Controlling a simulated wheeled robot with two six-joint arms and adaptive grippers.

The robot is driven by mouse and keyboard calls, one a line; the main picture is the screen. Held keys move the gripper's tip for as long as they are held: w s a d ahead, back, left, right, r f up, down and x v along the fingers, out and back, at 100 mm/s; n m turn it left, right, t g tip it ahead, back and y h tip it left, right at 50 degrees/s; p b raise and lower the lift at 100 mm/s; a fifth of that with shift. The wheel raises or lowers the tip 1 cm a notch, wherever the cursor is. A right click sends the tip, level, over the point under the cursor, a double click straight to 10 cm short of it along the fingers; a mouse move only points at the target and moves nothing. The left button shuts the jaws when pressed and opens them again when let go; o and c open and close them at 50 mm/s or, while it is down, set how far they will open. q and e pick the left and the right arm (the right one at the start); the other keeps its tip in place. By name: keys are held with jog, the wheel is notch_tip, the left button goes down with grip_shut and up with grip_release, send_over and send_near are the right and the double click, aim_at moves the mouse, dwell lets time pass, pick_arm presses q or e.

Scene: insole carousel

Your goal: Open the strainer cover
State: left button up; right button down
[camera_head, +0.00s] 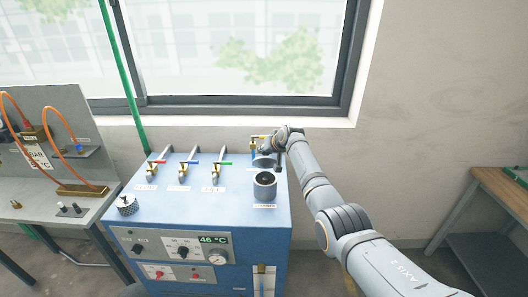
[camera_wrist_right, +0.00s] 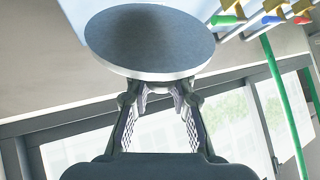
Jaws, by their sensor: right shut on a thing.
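The strainer (camera_head: 265,187) is a grey round cup on the right of the blue machine's top. Its mouth is uncovered and dark inside. The strainer cover (camera_wrist_right: 150,38) is a round grey disc that fills the upper part of the right wrist view. It also shows small in the head view (camera_head: 262,162), just behind the strainer mouth. My right gripper (camera_wrist_right: 160,98) is shut on the cover's edge, with the disc beyond its fingertips. In the head view the right hand is above and behind the strainer, partly hiding that area. My left gripper is not in view.
The blue machine (camera_head: 190,215) carries several valves with coloured handles left of the strainer, and a knurled cap (camera_head: 127,204) at its left corner. A window (camera_head: 235,55) and wall stand close behind. A grey bench (camera_head: 60,205) is left, a wooden-topped table (camera_head: 505,190) right.

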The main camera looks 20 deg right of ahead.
jog(key=shift+d, duration=0.2)
dwell(0.3)
jog(key=c, duration=1.6)
grip_release()
jog(key=shift+c, duration=0.2)
jog(key=o, duration=0.5)
jog(key=shift+s+d, duration=0.1)
jog(key=shift+d, duration=0.1)
jog(key=shift+o, duration=0.2)
jog(key=shift+a, duration=0.15)
jog(key=v, duration=1.2)
